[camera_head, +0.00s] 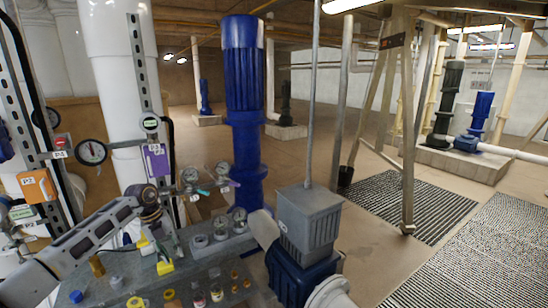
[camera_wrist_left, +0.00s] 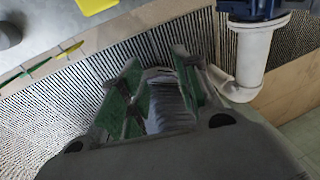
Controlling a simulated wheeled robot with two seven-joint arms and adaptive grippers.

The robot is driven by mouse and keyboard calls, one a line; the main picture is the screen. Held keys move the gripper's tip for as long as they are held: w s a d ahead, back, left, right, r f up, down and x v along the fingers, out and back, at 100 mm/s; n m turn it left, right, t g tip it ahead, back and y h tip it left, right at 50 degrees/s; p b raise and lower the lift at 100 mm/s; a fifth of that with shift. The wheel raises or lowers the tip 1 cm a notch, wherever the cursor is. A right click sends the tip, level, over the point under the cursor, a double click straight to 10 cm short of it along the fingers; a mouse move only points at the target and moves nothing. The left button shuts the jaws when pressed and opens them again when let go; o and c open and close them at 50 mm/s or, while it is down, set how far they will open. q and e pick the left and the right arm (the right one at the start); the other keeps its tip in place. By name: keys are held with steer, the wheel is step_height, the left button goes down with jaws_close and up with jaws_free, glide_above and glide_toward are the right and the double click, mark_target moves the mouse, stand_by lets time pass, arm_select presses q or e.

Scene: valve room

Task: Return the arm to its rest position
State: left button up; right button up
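My left arm (camera_head: 85,240) comes in from the lower left and reaches over the grey workbench. Its wrist joint is above the bench's left part. My left gripper (camera_head: 168,238) is small and partly lost among the bench items in the head view. In the left wrist view the two green-backed fingers (camera_wrist_left: 158,85) stand apart. A pale ribbed surface shows between them, and I cannot tell what it is. No held object can be made out. My right gripper is not in view.
The workbench (camera_head: 205,270) carries gauges, small bottles and yellow-topped parts. A grey box on a blue pump (camera_head: 308,222) stands right of it. A white pipe (camera_wrist_left: 258,60) is near the left gripper in the wrist view. Open floor and gratings (camera_head: 420,205) lie to the right.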

arm_select(q)
steer(key=w+d+f+n+t+h, duration=0.1)
steer(key=d+f+n+t+h, duration=0.3)
steer(key=d+f+h, duration=0.85)
steer(key=s+f+n+t+y, duration=0.25)
steer(key=f+n, duration=0.35)
steer(key=f, duration=0.5)
steer(key=s+f+n+t+y, duration=0.2)
steer(key=f+n+t+y, duration=0.25)
steer(key=f, duration=0.55)
steer(key=s+a+f+n+g+y, duration=0.1)
steer(key=s+a+f+n+y, duration=0.15)
steer(key=s+f, duration=0.45)
steer(key=s+a+f+n+g+y, duration=0.1)
steer(key=s+f+n+y, duration=0.15)
steer(key=s+f, duration=0.45)
steer(key=s+a+f+n+g+y, duration=0.1)
steer(key=s+a+f+n+y, duration=0.1)
steer(key=s+f+n, duration=0.35)
steer(key=s+f+n+g, duration=0.1)
steer(key=s+f, duration=0.3)
steer(key=s, duration=0.8)
steer(key=s+d+f+n+g+y, duration=0.1)
steer(key=s+f+g, duration=0.2)
steer(key=s, duration=0.9)
steer(key=s+f+g, duration=0.3)
steer(key=s+f, duration=0.3)
steer(key=s, duration=0.6)
steer(key=shift+d+n, duration=0.2)
steer(key=shift+n, duration=0.2)
